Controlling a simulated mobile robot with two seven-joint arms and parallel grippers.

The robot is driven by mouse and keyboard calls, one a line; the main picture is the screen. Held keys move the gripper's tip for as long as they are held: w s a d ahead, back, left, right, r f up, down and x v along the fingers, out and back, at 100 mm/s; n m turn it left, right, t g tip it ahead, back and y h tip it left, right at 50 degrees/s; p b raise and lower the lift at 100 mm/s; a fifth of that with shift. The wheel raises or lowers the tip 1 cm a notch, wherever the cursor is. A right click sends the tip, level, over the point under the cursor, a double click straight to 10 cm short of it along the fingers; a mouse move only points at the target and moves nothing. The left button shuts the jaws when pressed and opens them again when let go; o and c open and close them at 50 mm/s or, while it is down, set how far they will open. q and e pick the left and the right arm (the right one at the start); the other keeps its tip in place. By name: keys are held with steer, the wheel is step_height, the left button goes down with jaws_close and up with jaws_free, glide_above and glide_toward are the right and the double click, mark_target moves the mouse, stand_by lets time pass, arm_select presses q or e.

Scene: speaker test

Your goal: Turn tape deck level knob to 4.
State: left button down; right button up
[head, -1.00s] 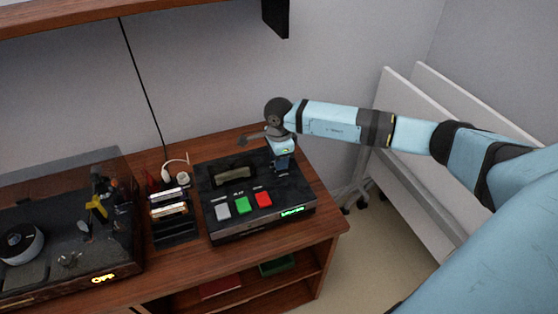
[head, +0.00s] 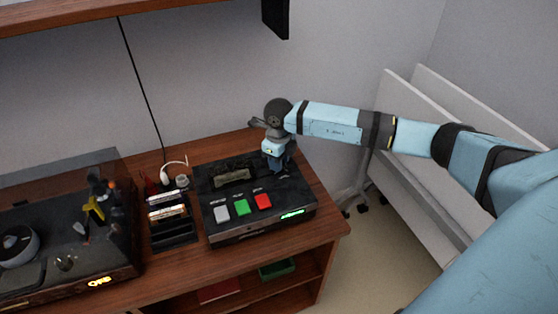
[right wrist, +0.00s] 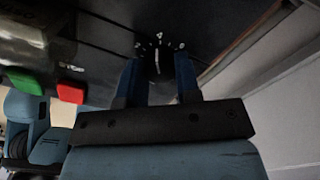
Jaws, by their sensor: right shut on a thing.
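The tape deck (head: 250,219) is a black box on the wooden cabinet, with grey, green and red buttons on its top. My right gripper (head: 277,168) points down at the deck's back right corner. In the right wrist view, its two blue fingers are shut on the level knob (right wrist: 157,66), a dark round knob with a pale pointer line and white dial marks around it. The dial numbers are too small to read. In the head view the gripper hides the knob. My left gripper is not in the head view.
A rack of cassettes (head: 172,232) stands left of the deck. A turntable (head: 60,262) under a clear cover is at the far left. A wooden shelf (head: 60,18) hangs above. White panels (head: 410,150) stand right of the cabinet.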

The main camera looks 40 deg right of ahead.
steer(key=shift+m, duration=0.9)
steer(key=o, duration=0.9)
steer(key=shift+r, duration=0.1)
step_height(320, 180, up, 14)
steer(key=shift+f+b, duration=0.1)
steer(key=shift+b, duration=0.25)
